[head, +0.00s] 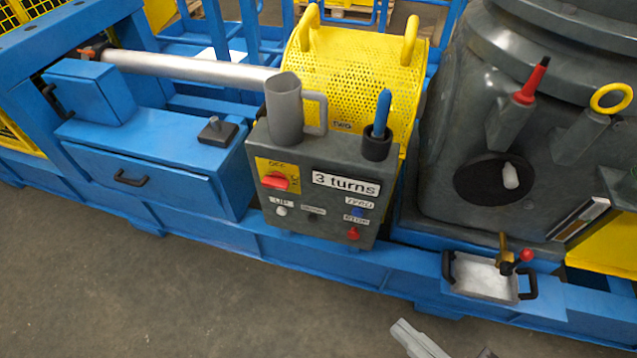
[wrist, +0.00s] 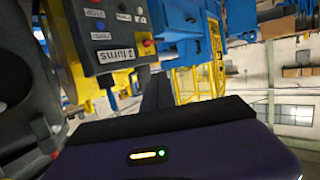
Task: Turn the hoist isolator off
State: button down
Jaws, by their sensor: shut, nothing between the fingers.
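The hoist isolator is a red rotary knob (head: 278,183) on a yellow plate (head: 268,168) at the upper left of the grey control box (head: 310,222). The plate reads OFF at its top, with a smaller label at the right; the knob's bar lies roughly crosswise, toward that right label. A grey part at the head view's bottom edge may be my arm.
A grey mug (head: 284,110) and a holder with a blue-handled tool (head: 382,112) stand atop the box. Push buttons sit below the isolator. A drawer unit (head: 150,180) is left, a grey housing (head: 470,120) right. The floor in front is clear.

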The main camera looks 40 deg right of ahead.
aim_at(277, 180)
jog(key=i+j+u, duration=0.25)
jog(key=j, duration=0.25)
jog(key=i+j+u, duration=0.2)
jog(key=i+j, duration=0.15)
jog(key=j, duration=0.1)
